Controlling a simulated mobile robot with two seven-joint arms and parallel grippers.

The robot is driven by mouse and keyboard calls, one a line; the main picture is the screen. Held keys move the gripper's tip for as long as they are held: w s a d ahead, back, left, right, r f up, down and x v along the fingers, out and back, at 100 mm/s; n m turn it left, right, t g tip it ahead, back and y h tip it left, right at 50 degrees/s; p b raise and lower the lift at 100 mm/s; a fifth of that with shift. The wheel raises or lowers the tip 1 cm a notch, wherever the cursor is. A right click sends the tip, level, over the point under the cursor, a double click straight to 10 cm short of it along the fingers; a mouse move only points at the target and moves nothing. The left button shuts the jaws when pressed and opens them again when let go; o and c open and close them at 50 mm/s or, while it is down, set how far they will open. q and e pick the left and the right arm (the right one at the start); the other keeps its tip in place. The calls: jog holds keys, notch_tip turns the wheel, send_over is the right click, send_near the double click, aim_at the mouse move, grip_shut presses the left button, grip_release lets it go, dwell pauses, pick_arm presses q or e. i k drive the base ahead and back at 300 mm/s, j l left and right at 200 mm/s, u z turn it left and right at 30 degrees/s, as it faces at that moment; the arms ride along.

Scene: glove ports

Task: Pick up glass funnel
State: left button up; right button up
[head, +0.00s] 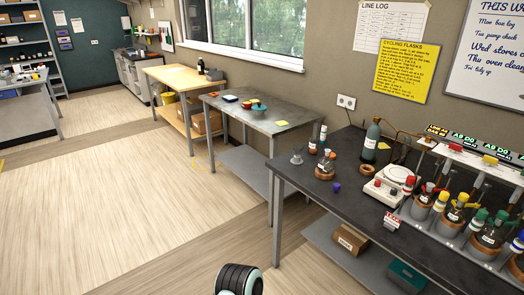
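A small clear grey item on the near dark bench (340,196) looks like the glass funnel (297,157). It stands near the bench's left edge, wide part down as far as I can tell. It is too small to make out fully. Neither of my grippers shows in the head view.
Beside the funnel are small bottles (313,146), a flask on a cork ring (325,167) and a purple item (337,187). A large bottle (371,142), a white scale (389,185) and a flask rack (452,225) stand farther right. The floor (130,215) at left is clear.

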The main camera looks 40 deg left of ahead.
aim_at(297, 146)
jog(key=u, duration=1.15)
jog(key=i, duration=0.15)
